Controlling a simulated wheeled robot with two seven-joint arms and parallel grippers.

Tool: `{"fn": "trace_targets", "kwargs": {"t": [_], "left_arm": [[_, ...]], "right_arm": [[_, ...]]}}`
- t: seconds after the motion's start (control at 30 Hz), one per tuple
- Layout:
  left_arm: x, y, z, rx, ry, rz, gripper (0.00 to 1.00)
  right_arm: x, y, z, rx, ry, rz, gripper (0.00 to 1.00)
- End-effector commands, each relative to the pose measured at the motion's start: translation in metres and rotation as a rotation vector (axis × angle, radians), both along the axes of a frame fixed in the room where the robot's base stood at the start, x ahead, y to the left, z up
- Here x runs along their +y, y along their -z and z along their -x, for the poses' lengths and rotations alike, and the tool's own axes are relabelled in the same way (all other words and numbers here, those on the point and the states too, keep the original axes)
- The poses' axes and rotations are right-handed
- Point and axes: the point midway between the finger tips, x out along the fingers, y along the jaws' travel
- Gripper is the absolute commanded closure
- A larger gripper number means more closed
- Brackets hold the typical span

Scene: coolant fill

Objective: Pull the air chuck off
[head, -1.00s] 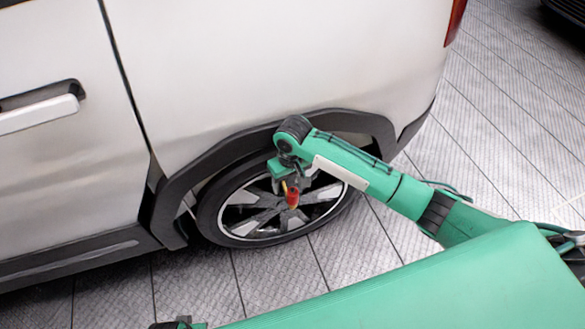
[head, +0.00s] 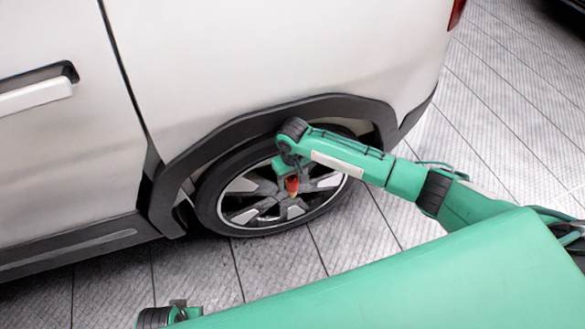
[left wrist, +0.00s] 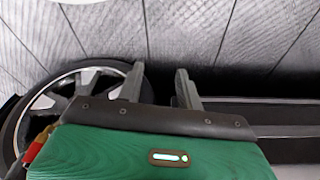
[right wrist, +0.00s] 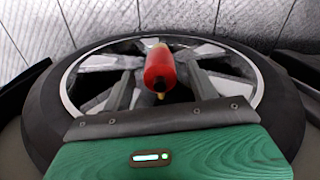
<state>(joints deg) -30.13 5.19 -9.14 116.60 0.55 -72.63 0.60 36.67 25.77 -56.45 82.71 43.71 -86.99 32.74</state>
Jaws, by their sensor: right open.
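The air chuck is a red cylinder with a yellowish end, in front of the wheel in the head view (head: 292,184). In the right wrist view the air chuck (right wrist: 160,70) stands between the two fingers of my right gripper (right wrist: 162,88), which are open with a gap on each side. In the head view my right gripper (head: 290,168) is at the wheel, its fingers mostly hidden. Whether the chuck sits on a valve is hidden. My left gripper (left wrist: 160,86) is open and empty beside the wheel; the red chuck (left wrist: 34,150) shows at the left edge of that view.
The wheel (head: 235,215) with dark tyre sits under the black arch of a white car (head: 270,60). The car's dark sill (head: 70,247) runs low to the left. The grey tiled floor (head: 500,110) is clear behind the car and in front of the wheel.

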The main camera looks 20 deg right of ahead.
Motion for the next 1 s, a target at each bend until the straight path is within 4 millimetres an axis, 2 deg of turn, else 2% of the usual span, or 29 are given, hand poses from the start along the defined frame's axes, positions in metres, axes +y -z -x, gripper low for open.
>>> {"fn": "trace_targets", "kwargs": {"t": [0.03, 0.2, 0.53, 0.57, 0.8, 0.83, 0.87, 0.9, 1.0], "left_arm": [[0.0, -0.002, -0.001, -0.005, 0.0, 0.001, 0.64], [0.0, -0.008, -0.002, -0.011, 0.0, 0.001, 0.64], [0.0, -0.01, 0.0, -0.009, 0.0, 0.002, 0.64], [0.0, -0.01, 0.001, -0.008, 0.0, 0.001, 0.64], [0.0, -0.008, 0.004, -0.001, 0.0, 0.001, 0.64], [0.0, -0.008, 0.004, -0.002, 0.0, 0.001, 0.64], [0.0, -0.008, 0.004, -0.002, 0.0, 0.001, 0.64], [0.001, -0.008, 0.004, -0.002, 0.0, 0.001, 0.64], [0.0, -0.009, 0.001, -0.009, 0.002, 0.002, 0.64]], "right_arm": [[0.0, 0.008, 0.0, 0.002, 0.0, 0.001, 0.4], [0.0, 0.022, 0.0, 0.0, -0.001, 0.001, 0.4], [0.0, 0.025, 0.0, -0.001, -0.001, 0.0, 0.4], [0.0, 0.025, 0.0, 0.0, -0.001, 0.0, 0.42], [0.0, 0.025, 0.0, 0.0, -0.001, 0.0, 0.89], [0.0, 0.025, 0.0, 0.0, -0.001, 0.0, 0.91], [0.0, 0.025, 0.0, 0.0, -0.001, 0.0, 0.72], [0.0, 0.025, 0.0, 0.0, -0.001, 0.0, 0.8], [0.0, 0.025, 0.0, 0.0, -0.001, 0.0, 0.81]]}}
